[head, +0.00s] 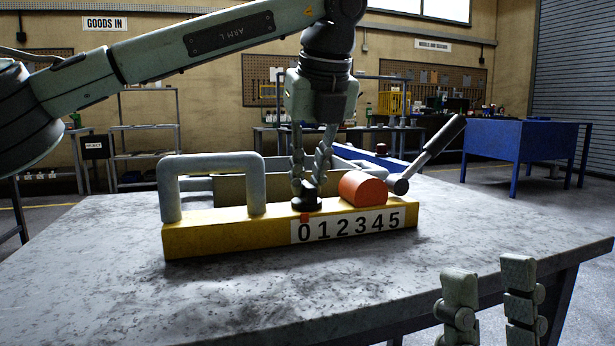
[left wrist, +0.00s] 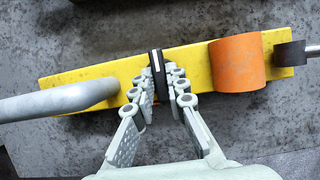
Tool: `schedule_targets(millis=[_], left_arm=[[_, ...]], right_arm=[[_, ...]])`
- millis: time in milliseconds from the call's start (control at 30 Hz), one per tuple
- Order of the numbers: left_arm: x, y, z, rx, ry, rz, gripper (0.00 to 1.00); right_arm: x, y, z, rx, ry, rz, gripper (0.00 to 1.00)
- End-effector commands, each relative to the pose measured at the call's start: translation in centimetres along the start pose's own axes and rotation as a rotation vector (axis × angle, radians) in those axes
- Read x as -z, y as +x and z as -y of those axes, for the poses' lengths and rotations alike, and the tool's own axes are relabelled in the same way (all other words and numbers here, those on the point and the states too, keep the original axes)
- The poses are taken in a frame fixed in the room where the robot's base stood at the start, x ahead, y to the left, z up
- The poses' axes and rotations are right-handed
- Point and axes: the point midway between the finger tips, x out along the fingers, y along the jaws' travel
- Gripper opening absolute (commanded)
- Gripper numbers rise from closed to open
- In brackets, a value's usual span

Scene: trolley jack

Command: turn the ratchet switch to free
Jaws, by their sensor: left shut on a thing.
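The trolley jack's yellow body (head: 215,238) lies on the grey table. The ratchet switch is a small black knob (head: 306,203) on top of the body, near the 0 of the 012345 scale. In the left wrist view the black knob (left wrist: 158,76) shows a white line along its top, running roughly across the yellow bar. My left gripper (head: 309,184) points down from above and is shut on the knob, one fingertip on each side. My right gripper (head: 489,300) is at the bottom right, fingers apart and empty, away from the jack.
A grey handle (head: 212,165) rises on the jack's left part. An orange cylinder (head: 362,189) sits right of the knob, with a black-gripped lever (head: 433,150) sloping up beyond it. The front of the table (head: 300,300) is clear. A blue workbench (head: 510,140) stands behind.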

Motion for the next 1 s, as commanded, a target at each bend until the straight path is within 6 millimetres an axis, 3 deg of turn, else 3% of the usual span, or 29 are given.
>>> schedule_targets(millis=[433,467,600,1000], left_arm=[[-0.06,-0.07,0.01,-0.002,-0.01,0.001,0.0],[-0.06,-0.08,0.01,-0.002,-0.01,0.001,0.17],[-0.04,-0.05,0.0,-0.002,-0.009,0.0,0.34],[-0.03,-0.85,0.05,-0.001,-0.008,0.0,0.34]], right_arm=[[0.0,0.0,0.02,0.0,0.001,0.0,0.4],[0.01,0.0,0.02,0.0,0.001,0.0,0.4],[0.02,-0.01,0.03,-0.001,0.001,0.0,0.4],[0.03,-0.07,0.01,-0.001,0.001,0.001,0.4]])
